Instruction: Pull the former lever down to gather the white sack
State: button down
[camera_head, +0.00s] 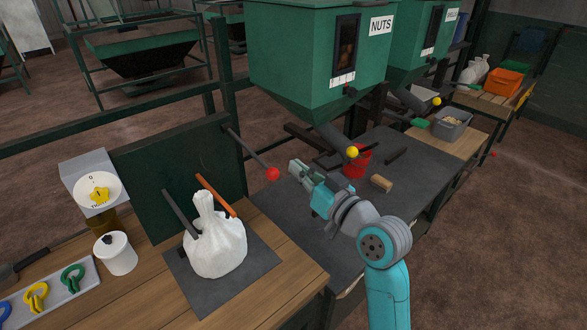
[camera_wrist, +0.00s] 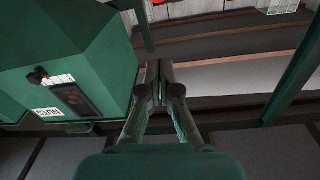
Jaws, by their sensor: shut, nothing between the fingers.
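The white sack (camera_head: 216,250) stands upright on a dark mat at the left, its top narrowed into a neck. A dark bar (camera_head: 180,214) and an orange bar (camera_head: 215,194) reach to either side of the neck. The lever is a dark rod (camera_head: 247,151) slanting out from the green panel's post, with a red ball (camera_head: 272,174) at its end. My gripper (camera_head: 294,167) is shut and empty, just right of the red ball and apart from it in the picture. Its closed fingers also show in the wrist view (camera_wrist: 160,75), where neither lever nor sack shows.
The green NUTS hopper (camera_head: 318,60) hangs behind my gripper, its yellow-knobbed lever (camera_head: 352,152) beside a red bucket (camera_head: 361,163). A green panel (camera_head: 175,170) stands behind the sack. A scale (camera_head: 97,187), white cup (camera_head: 115,253) and coloured clips (camera_head: 73,277) are at left.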

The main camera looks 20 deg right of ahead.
send_over(276, 172)
jog(key=w, duration=0.2)
jog(key=shift+s+d+r, duration=0.15)
jog(key=shift+s+r, duration=0.1)
jog(key=shift+s+f, duration=0.25)
jog(key=shift+f, duration=0.3)
jog(key=shift+s+f, duration=0.25)
jog(key=shift+f, duration=0.3)
jog(key=shift+s+f, duration=0.25)
jog(key=shift+f, duration=0.55)
